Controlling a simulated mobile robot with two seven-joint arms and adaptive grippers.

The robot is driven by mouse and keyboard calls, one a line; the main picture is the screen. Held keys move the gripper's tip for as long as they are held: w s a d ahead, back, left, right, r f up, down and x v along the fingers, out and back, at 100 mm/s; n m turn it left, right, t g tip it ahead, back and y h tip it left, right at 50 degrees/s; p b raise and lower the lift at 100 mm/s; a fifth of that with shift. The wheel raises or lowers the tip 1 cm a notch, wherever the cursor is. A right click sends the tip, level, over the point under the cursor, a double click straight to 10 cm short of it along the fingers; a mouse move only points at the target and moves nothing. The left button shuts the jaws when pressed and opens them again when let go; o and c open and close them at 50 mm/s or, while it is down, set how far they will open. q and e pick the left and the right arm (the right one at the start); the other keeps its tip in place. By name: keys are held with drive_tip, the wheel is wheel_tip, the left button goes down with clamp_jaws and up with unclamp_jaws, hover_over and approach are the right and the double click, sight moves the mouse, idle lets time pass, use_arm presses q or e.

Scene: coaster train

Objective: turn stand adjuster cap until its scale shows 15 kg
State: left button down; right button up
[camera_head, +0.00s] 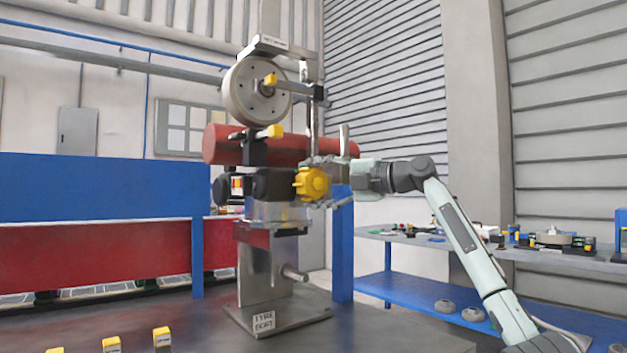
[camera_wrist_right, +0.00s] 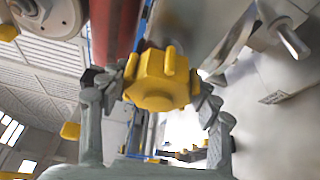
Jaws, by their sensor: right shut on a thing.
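The yellow adjuster cap (camera_head: 312,183) is on the right side of the stand's dark block (camera_head: 272,184), below the red cylinder. In the right wrist view the cap (camera_wrist_right: 160,80) is knobbed and sits between the fingers. My right gripper (camera_head: 318,182) comes in from the right and is shut on the cap; its fingers (camera_wrist_right: 165,92) sit on either side of it in the right wrist view. A small scale with coloured marks (camera_head: 237,185) shows left of the block, but its reading is too small to tell. My left gripper is not in view.
The metal stand (camera_head: 262,275) rises from a dark table (camera_head: 200,325), with a red cylinder (camera_head: 225,146) and a wheel (camera_head: 246,92) above the cap. Small yellow blocks (camera_head: 161,337) lie at the front left. A shelf (camera_head: 400,237) with parts stands at the right.

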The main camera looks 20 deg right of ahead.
drive_tip(key=shift+r+n+g, duration=0.1)
drive_tip(key=shift+n+g, duration=0.2)
drive_tip(key=shift+n, duration=0.4)
drive_tip(key=shift+n+h, duration=0.8)
drive_tip(key=shift+n, duration=0.4)
drive_tip(key=o, duration=1.2)
drive_tip(key=shift+a, duration=0.1)
drive_tip(key=v, duration=1.2)
drive_tip(key=shift+r, duration=0.1)
